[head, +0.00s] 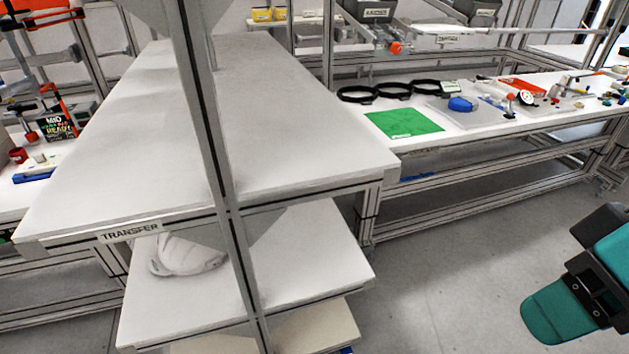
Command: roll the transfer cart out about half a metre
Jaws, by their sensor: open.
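The transfer cart (290,130) fills the left and middle of the head view. It has a bare white top, metal profile edges and a TRANSFER label (130,232) on its near rim. A white helmet shell (185,254) lies on its lower shelf (310,262), partly in the shade of the top. A grey metal upright (205,110) crosses in front of the top and runs down past the near edge. The cart's wheels are out of sight. A teal and black part of my arm shows at the lower right, apart from the cart. My gripper's fingertips do not show.
A workbench (480,138) stands to the right, with a green mat (404,122), black rings (394,90) and small parts. Its near corner is close to the cart's right side. Another bench is at the left. The grey floor (450,270) at the lower right is clear.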

